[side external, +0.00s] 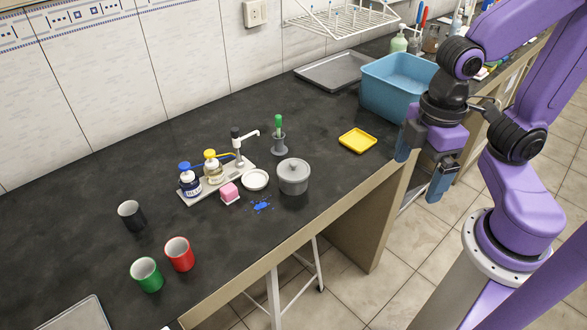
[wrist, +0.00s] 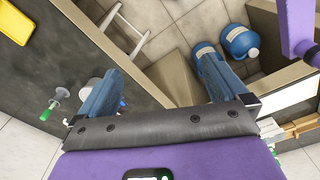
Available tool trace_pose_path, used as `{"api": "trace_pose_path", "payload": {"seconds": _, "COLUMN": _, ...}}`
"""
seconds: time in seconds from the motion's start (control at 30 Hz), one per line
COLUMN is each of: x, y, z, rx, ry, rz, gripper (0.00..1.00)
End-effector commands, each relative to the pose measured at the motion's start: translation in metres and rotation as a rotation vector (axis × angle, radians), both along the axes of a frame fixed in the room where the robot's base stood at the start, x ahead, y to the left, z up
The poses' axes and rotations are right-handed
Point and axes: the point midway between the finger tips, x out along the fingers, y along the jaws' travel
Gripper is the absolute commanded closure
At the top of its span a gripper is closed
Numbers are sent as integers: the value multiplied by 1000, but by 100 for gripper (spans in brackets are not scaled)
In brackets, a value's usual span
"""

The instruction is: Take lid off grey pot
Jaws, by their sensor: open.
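The grey pot (side external: 294,182) stands upright on the dark bench near its front edge, with its grey knobbed lid (side external: 292,166) seated on top. My gripper (side external: 424,166) is open and empty, past the bench's front edge, to the right of the pot and well apart from it. In the wrist view, my two blue fingers (wrist: 163,75) are spread with only floor and bench side between them. A pale grey round shape beside the left finger there may be the pot, mostly hidden by the finger.
A green-handled tool in a grey holder (side external: 279,146), a white dish (side external: 255,179), a pink block (side external: 229,191) and blue powder (side external: 262,206) surround the pot. Cups stand front left.

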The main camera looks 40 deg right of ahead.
Motion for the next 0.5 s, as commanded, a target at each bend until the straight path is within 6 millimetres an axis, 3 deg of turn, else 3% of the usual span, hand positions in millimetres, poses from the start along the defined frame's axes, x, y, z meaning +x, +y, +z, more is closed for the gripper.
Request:
{"api": "trace_pose_path", "payload": {"seconds": 0.2, "x": 61, "y": 28, "z": 12, "rx": -8, "ry": -1, "rz": 51, "gripper": 0}}
{"api": "trace_pose_path", "payload": {"seconds": 0.5, "x": 151, "y": 49, "z": 21, "rx": -18, "ry": 1, "rz": 132, "gripper": 0}}
